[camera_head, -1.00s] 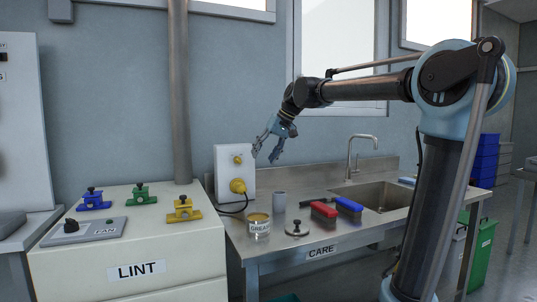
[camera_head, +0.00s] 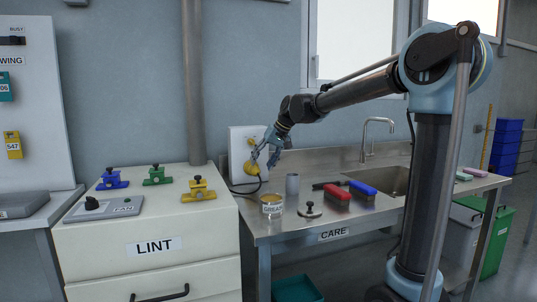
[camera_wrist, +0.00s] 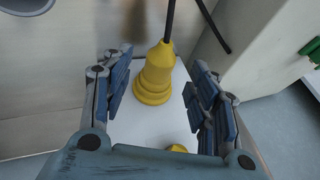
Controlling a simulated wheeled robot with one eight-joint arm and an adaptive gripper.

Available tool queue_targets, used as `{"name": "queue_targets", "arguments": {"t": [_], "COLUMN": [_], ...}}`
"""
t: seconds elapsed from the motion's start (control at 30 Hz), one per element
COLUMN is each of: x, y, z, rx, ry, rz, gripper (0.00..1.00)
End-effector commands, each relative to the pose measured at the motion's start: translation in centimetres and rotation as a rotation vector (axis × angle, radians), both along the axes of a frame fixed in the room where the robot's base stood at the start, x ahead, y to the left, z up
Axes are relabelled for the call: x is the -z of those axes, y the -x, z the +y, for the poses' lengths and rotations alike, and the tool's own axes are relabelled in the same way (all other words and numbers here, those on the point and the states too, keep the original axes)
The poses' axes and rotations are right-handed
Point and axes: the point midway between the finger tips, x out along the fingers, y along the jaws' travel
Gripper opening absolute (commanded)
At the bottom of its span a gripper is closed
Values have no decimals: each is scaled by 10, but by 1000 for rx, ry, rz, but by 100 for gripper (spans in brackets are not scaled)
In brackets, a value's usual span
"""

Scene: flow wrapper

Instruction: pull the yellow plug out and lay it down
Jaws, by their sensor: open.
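The yellow plug (camera_head: 250,167) sits in the white upright panel (camera_head: 236,143) at the back left of the steel bench. In the wrist view the plug (camera_wrist: 155,76) has a stepped round body and a dark cable leading away from its end. My gripper (camera_head: 264,157) is open in front of the panel, near the plug and partly overlapping it. In the wrist view its fingers (camera_wrist: 160,92) stand on either side of the plug, with gaps showing. A small yellow knob (camera_wrist: 177,148) on the panel shows partly at the bottom of the wrist view.
A grease tin (camera_head: 272,210), a grey cup (camera_head: 292,186), a round lidded piece (camera_head: 310,210) and red (camera_head: 338,193) and blue (camera_head: 362,188) brushes stand on the bench. A sink and tap (camera_head: 376,137) lie to the right. The LINT cabinet (camera_head: 150,222) adjoins on the left.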

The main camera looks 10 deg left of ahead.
Motion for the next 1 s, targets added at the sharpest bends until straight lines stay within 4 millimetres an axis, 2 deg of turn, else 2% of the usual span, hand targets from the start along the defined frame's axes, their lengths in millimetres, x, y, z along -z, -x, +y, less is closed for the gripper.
{"name": "queue_targets", "arguments": {"t": [0.1, 0.3, 0.73, 0.93, 1.0], "x": [15, 32, 38, 38, 38], "y": [-2, -5, -6, -6, -5], "z": [9, 19, 22, 23, 24], "rx": [-2, 0, -1, -1, -2], "ry": [0, 0, 0, 1, 1], "rz": [0, 0, -1, 0, 0], "gripper": [54, 54, 54, 9, 5]}}
